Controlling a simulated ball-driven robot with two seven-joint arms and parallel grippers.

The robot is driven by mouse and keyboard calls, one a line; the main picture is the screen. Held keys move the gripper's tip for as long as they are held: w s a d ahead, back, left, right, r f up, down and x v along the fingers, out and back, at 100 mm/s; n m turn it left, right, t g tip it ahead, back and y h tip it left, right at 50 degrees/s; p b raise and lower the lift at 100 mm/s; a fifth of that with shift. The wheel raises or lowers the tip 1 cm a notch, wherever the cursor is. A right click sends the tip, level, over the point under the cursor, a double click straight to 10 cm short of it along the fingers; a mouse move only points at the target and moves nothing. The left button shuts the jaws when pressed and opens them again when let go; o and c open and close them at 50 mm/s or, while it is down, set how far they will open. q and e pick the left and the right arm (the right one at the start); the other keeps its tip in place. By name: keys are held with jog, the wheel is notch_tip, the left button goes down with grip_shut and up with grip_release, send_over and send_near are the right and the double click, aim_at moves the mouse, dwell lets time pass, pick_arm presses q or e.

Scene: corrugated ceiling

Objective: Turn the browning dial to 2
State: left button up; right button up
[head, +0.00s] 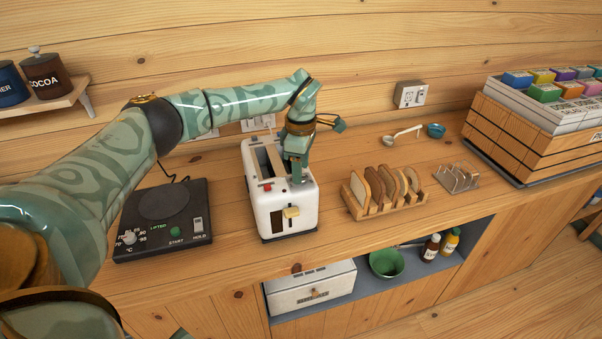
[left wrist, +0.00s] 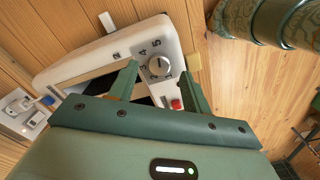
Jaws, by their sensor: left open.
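The white toaster (head: 270,219) stands on the wooden counter, with a cream lever (head: 291,212) on its front end. The browning dial (left wrist: 159,66) is a round silver knob on the toaster's top, seen in the left wrist view with numerals such as 4 and 5 beside it. Its exact setting is too small to read. My left gripper (head: 296,172) points down over the toaster's top and hides the dial in the head view. In the left wrist view its open fingers (left wrist: 159,72) sit on either side of the dial; I cannot tell whether they touch it.
A red button (left wrist: 176,104) is near the dial. A black hot plate (head: 163,213) stands left of the toaster. A toast rack (head: 388,204) with bread slices stands to the right. The wall with outlets (head: 411,94) is behind. Bare counter lies in front of the toaster.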

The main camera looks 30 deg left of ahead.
pick_arm(q)
jog(key=shift+f, duration=1.1)
jog(key=shift+c, duration=0.3)
jog(key=c, duration=0.9)
jog(key=shift+c, duration=0.2)
jog(key=shift+r, duration=0.1)
